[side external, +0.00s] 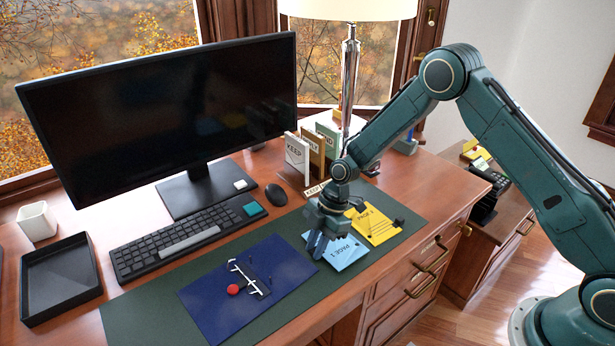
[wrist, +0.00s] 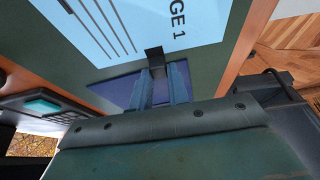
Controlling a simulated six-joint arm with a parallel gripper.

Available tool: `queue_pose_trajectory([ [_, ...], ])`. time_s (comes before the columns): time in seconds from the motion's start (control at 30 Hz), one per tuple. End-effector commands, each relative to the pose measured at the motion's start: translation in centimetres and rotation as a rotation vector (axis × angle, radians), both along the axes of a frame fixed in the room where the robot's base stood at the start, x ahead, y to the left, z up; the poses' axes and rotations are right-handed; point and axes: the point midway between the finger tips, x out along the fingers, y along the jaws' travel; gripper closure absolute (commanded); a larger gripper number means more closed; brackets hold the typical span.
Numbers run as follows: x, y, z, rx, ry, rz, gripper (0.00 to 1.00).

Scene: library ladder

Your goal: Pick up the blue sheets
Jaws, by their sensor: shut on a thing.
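The blue sheets (side external: 348,254), light blue and marked PAGE 1, are on or close above the green desk mat, right of the dark blue folder. They fill the top of the wrist view (wrist: 120,28). My gripper (side external: 318,244) is at their left edge, pointing down. In the wrist view its two fingers (wrist: 157,78) are close together on a small dark clip-like piece (wrist: 154,60) at the sheets' edge. The fingers hide part of that edge. I cannot tell whether the sheets are clear of the mat.
Yellow sheets (side external: 375,227) lie just behind. The dark blue folder (side external: 215,300) holds a red disc (side external: 233,289). A keyboard (side external: 185,240), mouse (side external: 276,194), monitor (side external: 165,100), empty black tray (side external: 60,280) and lamp (side external: 349,70) stand around. The mat's front left (side external: 140,325) is bare.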

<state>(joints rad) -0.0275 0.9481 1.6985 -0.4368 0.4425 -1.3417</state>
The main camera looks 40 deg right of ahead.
Motion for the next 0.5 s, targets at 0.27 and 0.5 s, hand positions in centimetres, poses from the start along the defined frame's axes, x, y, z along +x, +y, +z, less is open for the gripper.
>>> queue_pose_trajectory([
  [0.27, 0.1, 0.0, 3.5, 0.0, -0.003, 0.0, 1.0],
  [0.5, 0.0, 0.0, 8.5, 0.0, -0.004, 0.002, 1.0],
])
